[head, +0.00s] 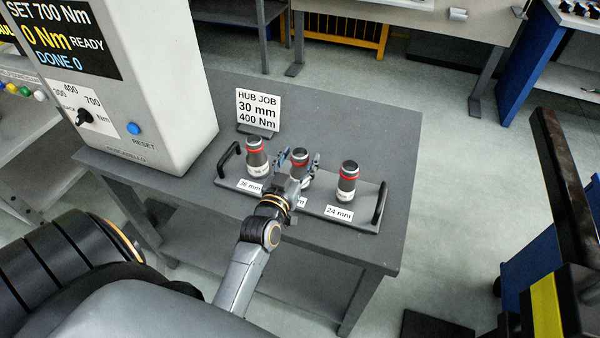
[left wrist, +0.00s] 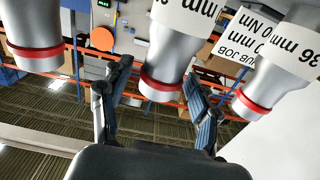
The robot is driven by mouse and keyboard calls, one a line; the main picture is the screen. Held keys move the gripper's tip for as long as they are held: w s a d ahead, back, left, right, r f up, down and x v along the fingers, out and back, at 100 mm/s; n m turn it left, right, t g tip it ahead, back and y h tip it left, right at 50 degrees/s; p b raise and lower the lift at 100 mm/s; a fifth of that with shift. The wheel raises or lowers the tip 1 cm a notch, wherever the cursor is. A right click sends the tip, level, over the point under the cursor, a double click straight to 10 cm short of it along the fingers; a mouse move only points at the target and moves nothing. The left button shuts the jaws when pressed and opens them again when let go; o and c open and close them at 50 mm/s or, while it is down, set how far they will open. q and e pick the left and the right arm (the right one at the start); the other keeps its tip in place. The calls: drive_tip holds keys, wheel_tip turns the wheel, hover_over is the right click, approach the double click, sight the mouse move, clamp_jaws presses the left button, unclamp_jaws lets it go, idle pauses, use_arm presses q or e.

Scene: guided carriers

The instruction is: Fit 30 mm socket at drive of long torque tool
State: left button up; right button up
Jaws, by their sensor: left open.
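Three silver sockets with red bands stand upright on a grey tray (head: 358,221) on the table. The left socket (head: 256,160) has a 36 mm label and the right socket (head: 347,182) a 24 mm label. The middle socket (head: 299,161) has its label mostly hidden by my left gripper (head: 299,159). That gripper is open, with one finger on each side of the middle socket. In the left wrist view, which is upside down, the middle socket (left wrist: 165,62) stands between the parted fingers (left wrist: 158,88). The long torque tool and my right gripper are not seen.
A sign (head: 258,108) reads HUB JOB, 30 mm, 400 Nm. A control box (head: 165,80) at left shows SET 700 Nm, with a dial and blue reset button. Black handles (head: 380,203) rise at the tray's ends. The table's right side (head: 385,140) is clear.

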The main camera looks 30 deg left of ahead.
use_arm(q)
drive_tip(key=shift+w+a, duration=0.15)
drive_tip(key=shift+w, duration=0.35)
drive_tip(key=shift+s, duration=0.1)
drive_tip(key=shift+c, duration=0.2)
clamp_jaws()
drive_tip(key=shift+r, duration=0.15)
drive_tip(key=shift+r, duration=0.1)
